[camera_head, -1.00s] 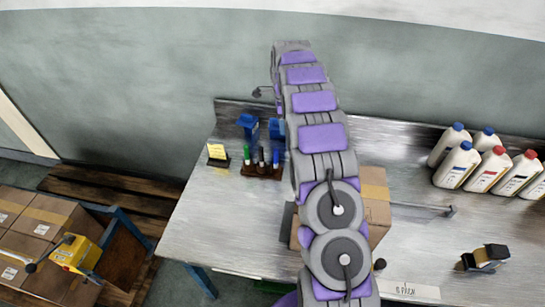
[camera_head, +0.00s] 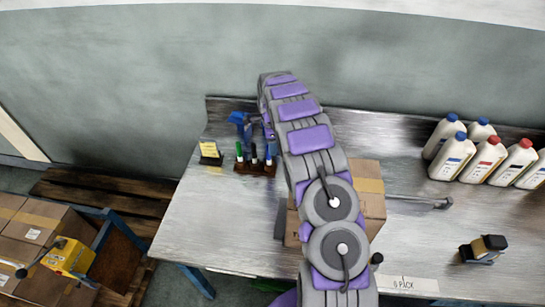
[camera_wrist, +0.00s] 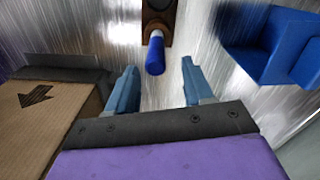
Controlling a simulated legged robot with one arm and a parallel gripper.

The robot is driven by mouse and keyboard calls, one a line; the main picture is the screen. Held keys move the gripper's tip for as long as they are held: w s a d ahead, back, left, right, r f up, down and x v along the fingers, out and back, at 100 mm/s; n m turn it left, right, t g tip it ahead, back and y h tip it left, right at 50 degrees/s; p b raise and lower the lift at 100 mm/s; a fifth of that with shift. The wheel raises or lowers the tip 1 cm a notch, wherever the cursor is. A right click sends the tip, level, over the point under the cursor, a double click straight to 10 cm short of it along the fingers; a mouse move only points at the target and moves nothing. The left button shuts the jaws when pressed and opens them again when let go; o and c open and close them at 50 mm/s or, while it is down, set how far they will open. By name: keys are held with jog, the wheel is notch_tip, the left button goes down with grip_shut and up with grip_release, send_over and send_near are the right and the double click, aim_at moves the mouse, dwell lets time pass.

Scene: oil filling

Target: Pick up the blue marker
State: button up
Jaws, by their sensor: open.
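The blue marker (camera_wrist: 155,54) stands in a brown wooden holder (camera_wrist: 153,12), its blue cap toward the wrist camera and its white barrel just above the cap in that view. My gripper (camera_wrist: 160,80) is open, and the cap shows in the gap between its two blue fingertips, without visible contact. In the head view the holder (camera_head: 255,169) is at the left of the bench, with the blue marker (camera_head: 268,157) at its right end beside black and green (camera_head: 239,152) ones. My arm comes down over them from the right, and the fingertips there are partly hidden.
A blue object (camera_wrist: 272,42) is close on the right in the wrist view. A cardboard box (camera_head: 369,195) stands beside my arm, and its arrow-marked side (camera_wrist: 35,110) shows at the left of the wrist view. A yellow note stand (camera_head: 209,152) is left of the holder. Several white bottles (camera_head: 451,157) stand far right.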

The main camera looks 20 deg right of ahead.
jog(key=a+f, duration=0.2)
jog(key=f, duration=0.1)
jog(key=shift+w+a+f+b, duration=0.1)
jog(key=shift+a+f+b, duration=0.2)
jog(key=shift+a+b, duration=0.1)
jog(key=shift+d+f, duration=0.1)
jog(key=shift+f, duration=0.25)
jog(key=shift+d, duration=0.8)
jog(key=shift+d+f, duration=0.15)
jog(key=shift+d, duration=0.4)
jog(key=shift+c, duration=0.9)
jog(key=shift+a, duration=0.1)
jog(key=shift+c, duration=0.9)
jog(key=shift+a+r, duration=0.2)
jog(key=shift+a, duration=0.8)
jog(key=c, duration=0.4)
jog(key=shift+a, duration=0.1)
jog(key=shift+c, duration=0.9)
jog(key=shift+d, duration=0.85)
grip_shut()
jog(key=shift+a+r, duration=0.1)
jog(key=shift+r, duration=0.15)
notch_tip(320, 180, up, 9)
jog(key=shift+a+r+p, duration=0.15)
jog(key=shift+r+p, duration=0.05)
jog(key=shift+p, duration=0.55)
